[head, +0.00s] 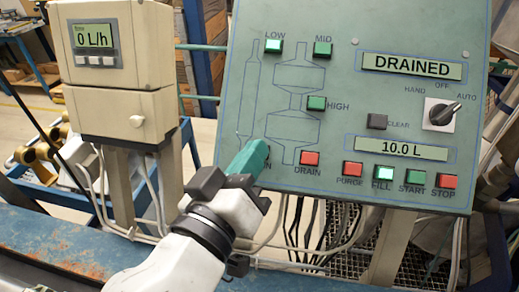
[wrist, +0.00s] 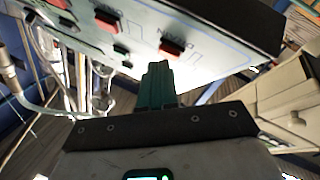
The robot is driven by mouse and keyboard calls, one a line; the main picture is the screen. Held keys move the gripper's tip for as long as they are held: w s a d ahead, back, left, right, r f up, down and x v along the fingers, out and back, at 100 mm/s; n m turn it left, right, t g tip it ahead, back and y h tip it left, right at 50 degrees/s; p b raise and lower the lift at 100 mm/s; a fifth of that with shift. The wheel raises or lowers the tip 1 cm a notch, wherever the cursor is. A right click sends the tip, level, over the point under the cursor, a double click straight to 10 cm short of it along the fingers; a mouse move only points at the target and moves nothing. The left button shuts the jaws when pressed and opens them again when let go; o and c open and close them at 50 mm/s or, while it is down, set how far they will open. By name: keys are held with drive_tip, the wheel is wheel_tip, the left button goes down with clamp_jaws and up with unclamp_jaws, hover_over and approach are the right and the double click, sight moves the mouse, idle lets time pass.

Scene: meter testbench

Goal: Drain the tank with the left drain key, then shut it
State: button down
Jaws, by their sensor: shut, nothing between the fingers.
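The left drain key shows in the wrist view as a red key (wrist: 172,48) just beyond my fingertips. In the head view my gripper (head: 254,152) covers it, and only the end of its label shows. My green fingers are shut and empty, and they also show in the wrist view (wrist: 158,75). I cannot tell whether the tips touch the key. The right drain key (head: 309,158) is red and uncovered. The upper display (head: 411,66) reads DRAINED. The lower display (head: 402,148) reads 10.0 L.
The green panel (head: 345,105) also carries purge (head: 352,168), fill (head: 383,172), start (head: 415,176) and stop (head: 446,181) keys. The selector (head: 440,115) points toward AUTO. A beige meter (head: 97,59) at left reads 0 L/h. Cables hang below the panel.

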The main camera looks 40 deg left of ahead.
drive_tip(key=shift+w+a+f, duration=0.1)
drive_tip(key=shift+w+f, duration=0.05)
idle(0.3)
drive_tip(key=shift+s+d+r, duration=0.3)
drive_tip(key=shift+s+r, duration=0.2)
drive_tip(key=shift+r, duration=0.1)
idle(0.3)
drive_tip(key=shift+s+d+r+p, duration=0.5)
drive_tip(key=shift+s+r+p, duration=0.15)
drive_tip(key=shift+s+r, duration=0.15)
drive_tip(key=shift+s+d+r+p, duration=0.5)
drive_tip(key=shift+s+r+p, duration=0.15)
drive_tip(key=shift+s+r, duration=0.15)
drive_tip(key=shift+s+d+r, duration=0.2)
drive_tip(key=shift+s+r, duration=0.15)
drive_tip(key=shift+r, duration=0.05)
drive_tip(key=c, duration=1.8)
unclamp_jaws()
